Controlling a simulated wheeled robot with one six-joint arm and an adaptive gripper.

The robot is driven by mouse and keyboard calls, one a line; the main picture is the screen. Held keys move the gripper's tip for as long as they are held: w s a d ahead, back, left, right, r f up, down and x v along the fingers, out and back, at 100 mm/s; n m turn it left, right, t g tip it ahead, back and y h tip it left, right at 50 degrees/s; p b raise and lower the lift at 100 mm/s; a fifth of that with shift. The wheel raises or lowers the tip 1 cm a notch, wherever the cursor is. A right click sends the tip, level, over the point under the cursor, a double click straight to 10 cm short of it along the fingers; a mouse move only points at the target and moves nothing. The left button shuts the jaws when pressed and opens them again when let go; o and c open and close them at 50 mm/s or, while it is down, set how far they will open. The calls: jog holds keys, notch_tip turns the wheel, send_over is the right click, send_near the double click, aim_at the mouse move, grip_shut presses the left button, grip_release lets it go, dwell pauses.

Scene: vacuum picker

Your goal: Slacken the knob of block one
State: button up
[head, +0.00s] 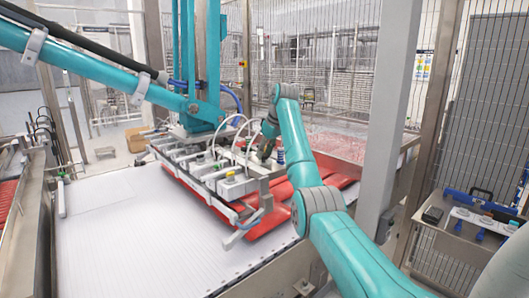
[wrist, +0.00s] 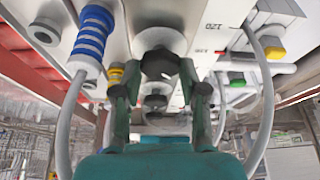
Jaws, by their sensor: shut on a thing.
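My gripper (wrist: 161,72) is shut on a dark knob (wrist: 160,63) under a pale grey block (wrist: 160,38) in the wrist view. One finger is on each side of the knob. In the head view my gripper (head: 266,150) reaches in among the blocks on the picker's bar (head: 215,172); the knob is hidden there. I cannot read a block number.
A blue ribbed suction bellows (wrist: 92,35) hangs left of my gripper, and grey hoses (wrist: 258,95) hang close on both sides. Red slabs (head: 285,205) lie below the picker. The white conveyor (head: 130,225) is mostly clear.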

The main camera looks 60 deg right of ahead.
jog(key=n+y, duration=0.1)
jog(key=n, duration=0.1)
jog(key=n+y, duration=0.1)
jog(key=n, duration=0.2)
jog(key=shift+d+n, duration=0.2)
jog(key=shift+n, duration=0.4)
jog(key=shift+g, duration=0.3)
jog(key=o, duration=1.1)
jog(key=shift+o, duration=0.2)
